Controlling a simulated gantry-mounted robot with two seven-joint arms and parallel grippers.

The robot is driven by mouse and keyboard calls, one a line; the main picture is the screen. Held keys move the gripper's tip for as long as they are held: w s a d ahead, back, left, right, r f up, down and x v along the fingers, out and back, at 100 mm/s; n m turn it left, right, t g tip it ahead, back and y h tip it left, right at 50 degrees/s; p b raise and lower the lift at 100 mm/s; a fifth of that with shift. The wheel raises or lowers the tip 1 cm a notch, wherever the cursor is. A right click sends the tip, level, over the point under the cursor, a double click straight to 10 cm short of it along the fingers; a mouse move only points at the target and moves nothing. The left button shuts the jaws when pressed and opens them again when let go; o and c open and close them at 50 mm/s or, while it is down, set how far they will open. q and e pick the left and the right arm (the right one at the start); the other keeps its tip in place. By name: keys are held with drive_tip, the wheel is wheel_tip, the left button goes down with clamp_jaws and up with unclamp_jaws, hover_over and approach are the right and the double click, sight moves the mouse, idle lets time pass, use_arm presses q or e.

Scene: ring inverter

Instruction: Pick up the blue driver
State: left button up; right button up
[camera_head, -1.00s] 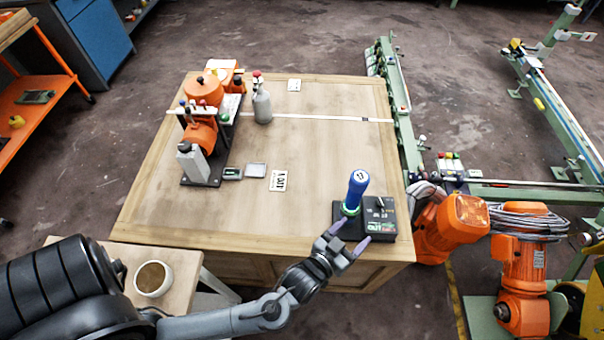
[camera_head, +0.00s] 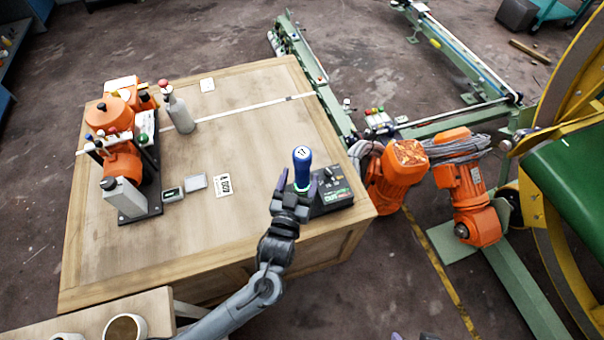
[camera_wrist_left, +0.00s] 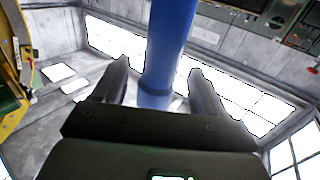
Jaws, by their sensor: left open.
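The blue driver (camera_head: 302,160) stands upright at the black charger base (camera_head: 335,193), near the front right corner of the wooden table. My left gripper (camera_head: 297,188) is at the driver, with its open fingers on either side of the lower part. In the left wrist view the blue driver (camera_wrist_left: 168,45) runs between the two dark fingers of my left gripper (camera_wrist_left: 158,75), with a gap visible on both sides. The driver's foot is hidden by the gripper in the head view. Small tips at the bottom edge of the head view may belong to my right gripper.
The wooden table (camera_head: 250,130) has clear room in its middle. An orange machine (camera_head: 122,160) and a grey bottle (camera_head: 178,110) stand at its left. A white label card (camera_head: 223,185) lies nearby. An orange robot arm (camera_head: 400,165) stands just right of the table.

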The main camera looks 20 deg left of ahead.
sight(300, 174)
use_arm(q)
drive_tip(key=w, duration=0.1)
drive_tip(key=w+b, duration=0.1)
drive_tip(key=w, duration=0.1)
drive_tip(key=shift+w+a+f+b, duration=0.1)
drive_tip(key=shift+w+a+b, duration=0.1)
drive_tip(key=shift+a+b, duration=0.15)
drive_tip(key=shift+w, duration=0.2)
drive_tip(key=c, duration=1.2)
drive_tip(key=shift+r, duration=0.3)
